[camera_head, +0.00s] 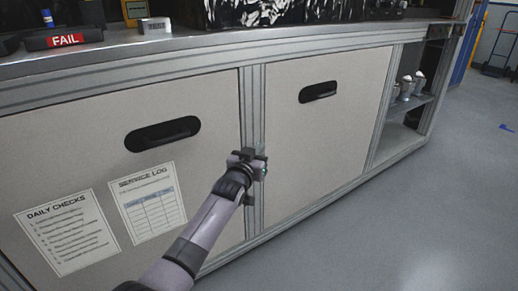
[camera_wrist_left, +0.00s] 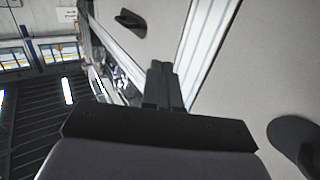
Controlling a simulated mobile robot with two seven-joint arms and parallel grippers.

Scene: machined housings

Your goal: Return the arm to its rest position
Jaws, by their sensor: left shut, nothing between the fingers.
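My left gripper (camera_head: 259,155) is in front of the cabinet, at the metal post between its two pale panels. In the left wrist view its fingers (camera_wrist_left: 163,80) are together with nothing between them. I cannot tell whether the fingertips touch the post. My left arm comes in from the bottom left of the head view. My right gripper is in neither view.
The workbench cabinet (camera_head: 222,90) fills most of the head view, with dark recessed handles (camera_head: 162,134) in its panels. Open shelves (camera_head: 410,103) hold cups.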

